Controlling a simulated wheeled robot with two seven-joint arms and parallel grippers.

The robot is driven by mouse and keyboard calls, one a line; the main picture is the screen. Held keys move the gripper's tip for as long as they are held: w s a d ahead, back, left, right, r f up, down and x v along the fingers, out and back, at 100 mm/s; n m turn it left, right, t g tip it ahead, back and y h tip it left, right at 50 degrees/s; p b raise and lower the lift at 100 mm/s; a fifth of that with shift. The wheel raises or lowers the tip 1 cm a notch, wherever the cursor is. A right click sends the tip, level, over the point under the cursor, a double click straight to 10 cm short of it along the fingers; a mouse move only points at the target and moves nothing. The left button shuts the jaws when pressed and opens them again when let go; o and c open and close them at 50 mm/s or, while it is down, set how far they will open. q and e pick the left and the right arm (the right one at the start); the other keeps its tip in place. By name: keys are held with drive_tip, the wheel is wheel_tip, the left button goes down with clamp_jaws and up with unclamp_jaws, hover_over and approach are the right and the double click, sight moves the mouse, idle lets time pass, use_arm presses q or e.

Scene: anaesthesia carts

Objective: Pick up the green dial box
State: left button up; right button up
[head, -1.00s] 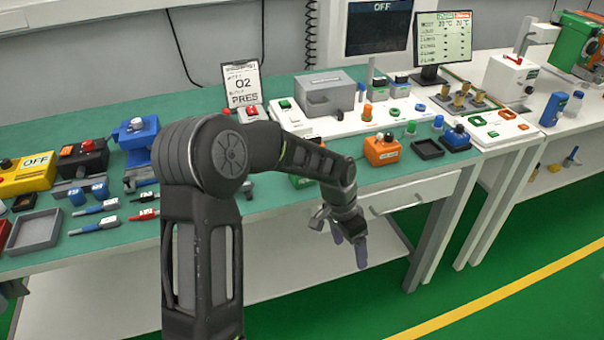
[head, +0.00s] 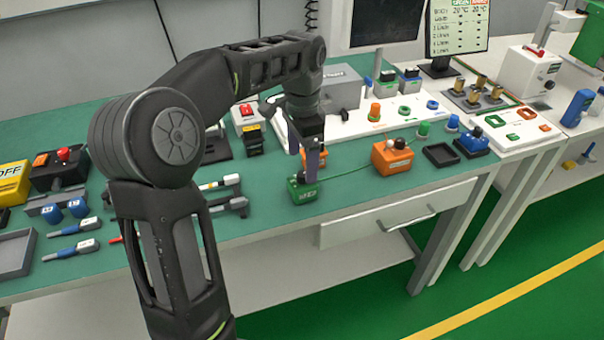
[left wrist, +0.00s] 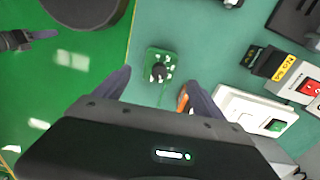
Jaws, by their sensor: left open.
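The green dial box (head: 303,194) sits on the green bench top near its front edge, with a pale label on its front. My left gripper (head: 303,158) points down just above it, open, and its fingers partly cover the box's top in the head view. In the left wrist view, the box (left wrist: 153,62) shows from above with a dark round knob. It lies just beyond the two spread fingertips (left wrist: 160,84), with nothing held. A dark part with one grey finger, apparently my right gripper (left wrist: 28,40), shows at the left edge of that view.
An orange box (head: 391,158) stands to the right of the green box, with a black tray (head: 441,155) beyond it. A white panel (head: 360,122) with buttons lies behind. Blue and dark tools (head: 75,252) lie to the left. The bench's front edge is close.

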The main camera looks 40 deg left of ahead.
sight(303, 173)
use_arm(q)
drive_tip(key=shift+w, duration=0.1)
drive_tip(key=shift+s+d+r, duration=0.1)
drive_tip(key=shift+s+r, duration=0.05)
drive_tip(key=shift+s, duration=0.1)
drive_tip(key=shift+w+f, duration=0.1)
drive_tip(key=shift+f, duration=1.3)
drive_tip(key=shift+f, duration=2.6)
clamp_jaws()
